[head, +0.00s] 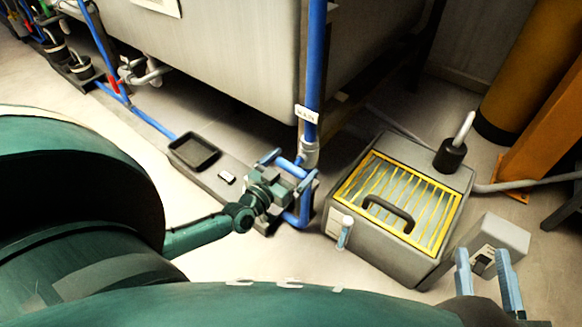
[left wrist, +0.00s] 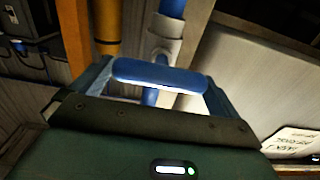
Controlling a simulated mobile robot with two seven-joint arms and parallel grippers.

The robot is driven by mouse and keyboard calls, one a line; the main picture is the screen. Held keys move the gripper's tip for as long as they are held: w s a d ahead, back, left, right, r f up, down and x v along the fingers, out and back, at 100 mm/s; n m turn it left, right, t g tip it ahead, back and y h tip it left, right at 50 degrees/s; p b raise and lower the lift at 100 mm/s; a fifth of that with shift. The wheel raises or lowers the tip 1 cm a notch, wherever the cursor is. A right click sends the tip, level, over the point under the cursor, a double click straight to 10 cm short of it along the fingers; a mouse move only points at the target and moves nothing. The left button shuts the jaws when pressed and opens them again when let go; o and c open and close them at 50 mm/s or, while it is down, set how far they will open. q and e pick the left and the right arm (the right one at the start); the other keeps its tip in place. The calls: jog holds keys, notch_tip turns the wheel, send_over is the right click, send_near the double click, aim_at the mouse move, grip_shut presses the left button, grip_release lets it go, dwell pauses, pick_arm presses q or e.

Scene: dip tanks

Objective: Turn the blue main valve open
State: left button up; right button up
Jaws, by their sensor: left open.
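The blue main valve's handle (head: 289,168) is a short bar at the foot of the blue upright pipe (head: 316,70), which carries a white label (head: 306,114). My left gripper (head: 290,163) is open at the handle, with one finger near each end. In the left wrist view the blue handle (left wrist: 160,75) lies across the gap between the fingers. I cannot tell whether the fingers touch it. My right gripper (head: 486,262) is at the lower right, fingers apart and empty, away from the valve.
A large grey tank (head: 235,60) stands behind the valve. A grey box with a yellow grate (head: 405,205) and a dark handle stands to the right. A black tray (head: 194,152) lies left of the valve. An orange post (head: 545,135) is at the far right.

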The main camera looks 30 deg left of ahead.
pick_arm(q)
jog(key=c, duration=0.7)
